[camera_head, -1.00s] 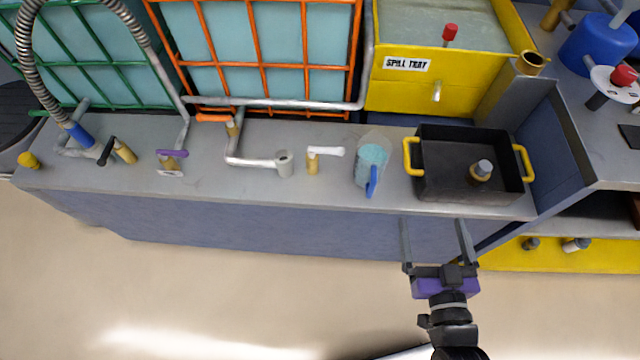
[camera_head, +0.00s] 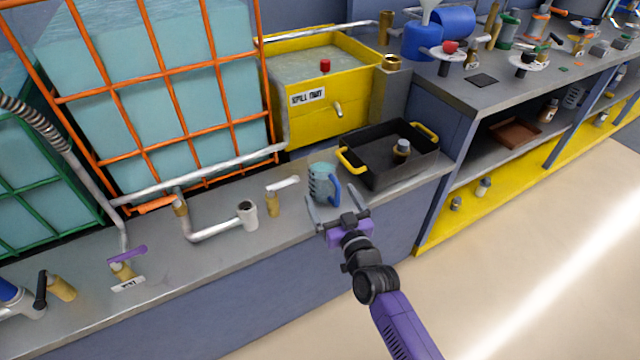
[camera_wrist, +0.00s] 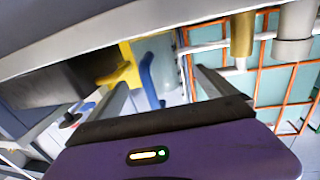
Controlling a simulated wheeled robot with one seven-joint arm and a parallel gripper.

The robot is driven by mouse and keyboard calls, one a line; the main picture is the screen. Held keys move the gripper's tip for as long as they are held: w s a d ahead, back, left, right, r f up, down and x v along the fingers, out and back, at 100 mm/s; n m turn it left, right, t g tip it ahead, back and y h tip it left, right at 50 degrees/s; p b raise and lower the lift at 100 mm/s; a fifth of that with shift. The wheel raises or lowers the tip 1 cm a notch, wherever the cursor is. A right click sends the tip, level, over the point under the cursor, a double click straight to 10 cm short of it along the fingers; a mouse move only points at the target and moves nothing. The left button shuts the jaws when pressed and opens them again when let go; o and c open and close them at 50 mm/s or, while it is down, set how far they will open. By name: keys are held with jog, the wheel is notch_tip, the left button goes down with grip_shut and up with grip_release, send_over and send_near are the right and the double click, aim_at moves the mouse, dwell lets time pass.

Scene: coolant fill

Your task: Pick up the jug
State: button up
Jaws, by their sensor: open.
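The jug (camera_head: 321,184) is clear with pale blue contents and a blue handle. It stands upright on the grey bench near its front edge, left of the black tray. My gripper (camera_head: 338,207) is open and empty, with its fingers pointing at the bench edge close by the jug's handle side. I cannot tell whether a finger touches the jug. In the wrist view the blue handle (camera_wrist: 149,80) shows beyond and between the two spread fingers of my gripper (camera_wrist: 160,88).
The black tray (camera_head: 375,182) with yellow handles holds a small bottle (camera_head: 402,148). A white-handled valve (camera_head: 273,203) and a grey pipe outlet (camera_head: 247,213) stand left of the jug. The yellow spill tray (camera_head: 316,118) is behind. Floor in front is clear.

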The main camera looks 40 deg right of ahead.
aim_at(328, 189)
jog(key=shift+x, duration=2.8)
jog(key=shift+s, duration=0.1)
jog(key=c, duration=2)
grip_shut()
jog(key=shift+r, duration=0.1)
notch_tip(328, 189, up, 20)
jog(key=p, duration=1.9)
